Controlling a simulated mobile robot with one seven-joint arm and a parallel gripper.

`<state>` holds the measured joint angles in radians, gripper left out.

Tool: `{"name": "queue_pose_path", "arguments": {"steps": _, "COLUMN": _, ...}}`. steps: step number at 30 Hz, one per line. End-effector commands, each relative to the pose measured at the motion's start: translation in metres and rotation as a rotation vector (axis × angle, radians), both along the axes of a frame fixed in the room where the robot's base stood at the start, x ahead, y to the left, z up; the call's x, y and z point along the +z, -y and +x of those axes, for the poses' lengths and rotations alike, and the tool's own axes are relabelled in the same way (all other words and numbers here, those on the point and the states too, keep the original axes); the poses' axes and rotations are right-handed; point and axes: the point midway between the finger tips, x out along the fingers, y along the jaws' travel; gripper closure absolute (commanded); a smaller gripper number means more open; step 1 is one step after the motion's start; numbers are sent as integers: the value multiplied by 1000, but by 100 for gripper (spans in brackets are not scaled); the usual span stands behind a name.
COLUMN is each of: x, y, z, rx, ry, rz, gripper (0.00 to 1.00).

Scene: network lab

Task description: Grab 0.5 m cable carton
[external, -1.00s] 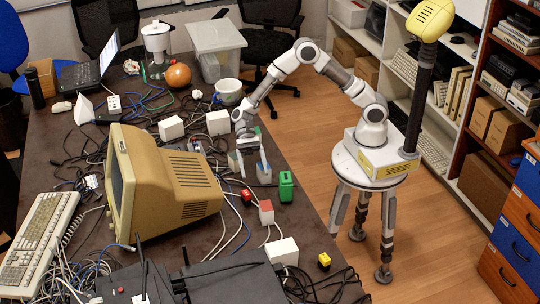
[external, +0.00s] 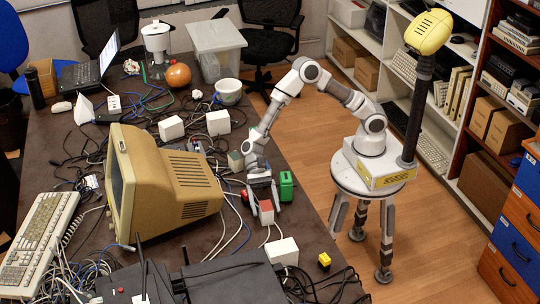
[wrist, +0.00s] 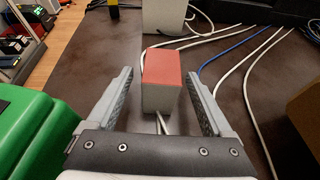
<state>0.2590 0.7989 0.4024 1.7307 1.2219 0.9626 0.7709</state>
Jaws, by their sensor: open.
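A small box with a red top and pale grey sides (external: 266,214) stands on the dark table near its right edge. In the wrist view this red-topped box (wrist: 160,88) sits between my two fingers, with a gap on either side. No label can be read, so I cannot tell whether it is the 0.5 m cable carton. My gripper (external: 264,200) is open and low over the table at this box; it also shows in the wrist view (wrist: 160,76). A green box (external: 286,186) stands just right of my gripper and fills the left of the wrist view (wrist: 30,130).
A beige monitor (external: 165,185) is to the left. Loose cables cross the table.

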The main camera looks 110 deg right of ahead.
Motion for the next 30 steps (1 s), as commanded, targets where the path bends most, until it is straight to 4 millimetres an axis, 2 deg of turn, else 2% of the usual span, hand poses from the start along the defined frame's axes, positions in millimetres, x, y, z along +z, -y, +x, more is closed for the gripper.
{"name": "queue_pose_path", "arguments": {"steps": 3, "x": -8, "y": -14, "z": 2, "rx": 1, "ry": -1, "rz": 0, "gripper": 15}}
{"name": "queue_pose_path", "arguments": {"steps": 10, "x": -7, "y": -16, "z": 2, "rx": -2, "ry": -1, "rz": 0, "gripper": 15}}
{"name": "queue_pose_path", "arguments": {"steps": 24, "x": -7, "y": -15, "z": 2, "rx": -1, "ry": -1, "rz": 0, "gripper": 100}}
{"name": "queue_pose_path", "arguments": {"steps": 30, "x": -7, "y": -15, "z": 2, "rx": -1, "ry": -1, "rz": 0, "gripper": 100}}
